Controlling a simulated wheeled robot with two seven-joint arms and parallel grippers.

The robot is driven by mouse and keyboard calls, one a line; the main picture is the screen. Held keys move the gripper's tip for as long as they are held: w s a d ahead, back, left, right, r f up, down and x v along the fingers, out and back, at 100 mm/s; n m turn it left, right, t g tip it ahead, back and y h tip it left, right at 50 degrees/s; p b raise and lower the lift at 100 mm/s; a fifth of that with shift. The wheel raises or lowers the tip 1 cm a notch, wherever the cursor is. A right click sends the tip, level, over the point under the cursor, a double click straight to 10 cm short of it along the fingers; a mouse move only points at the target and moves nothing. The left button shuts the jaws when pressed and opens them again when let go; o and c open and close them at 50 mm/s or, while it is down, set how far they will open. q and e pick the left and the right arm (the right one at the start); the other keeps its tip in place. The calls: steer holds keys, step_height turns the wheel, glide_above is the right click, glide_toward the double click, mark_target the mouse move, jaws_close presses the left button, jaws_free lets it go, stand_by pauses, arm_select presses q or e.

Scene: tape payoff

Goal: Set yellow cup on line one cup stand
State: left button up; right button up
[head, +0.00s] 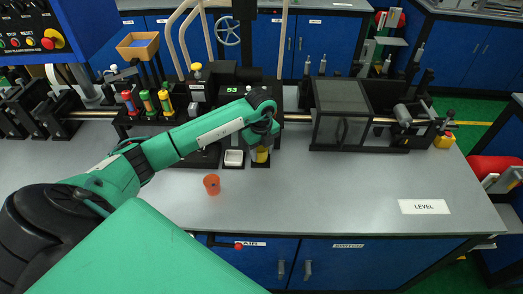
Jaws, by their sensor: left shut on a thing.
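The yellow cup (262,155) shows just below my left gripper (262,146), over the right end of a dark stand at the front of the machine. My left gripper is shut on the cup, and its wrist hides the cup's upper part. I cannot tell whether the cup touches the stand under it. A white square cup (234,158) sits just left of it on the dark stand (208,158). My right gripper is not in the picture.
An orange cup (212,184) stands on the grey bench (330,195) in front of the stand. Several coloured bottles (147,101) stand in a rack at left. A clear-walled box (341,112) is at right. A LEVEL label (424,207) lies on the open bench at right.

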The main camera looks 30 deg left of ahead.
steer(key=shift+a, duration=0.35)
arm_select(q)
steer(key=shift+f, duration=0.25)
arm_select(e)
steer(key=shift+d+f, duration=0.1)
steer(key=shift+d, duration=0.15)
arm_select(q)
steer(key=shift+f+b, duration=0.35)
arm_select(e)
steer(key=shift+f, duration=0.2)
arm_select(q)
steer(key=o, duration=0.7)
steer(key=shift+r+p, duration=1.1)
steer(key=shift+r, duration=0.45)
step_height(320, 180, up, 8)
steer(key=p, duration=0.5)
steer(key=shift+s, duration=0.1)
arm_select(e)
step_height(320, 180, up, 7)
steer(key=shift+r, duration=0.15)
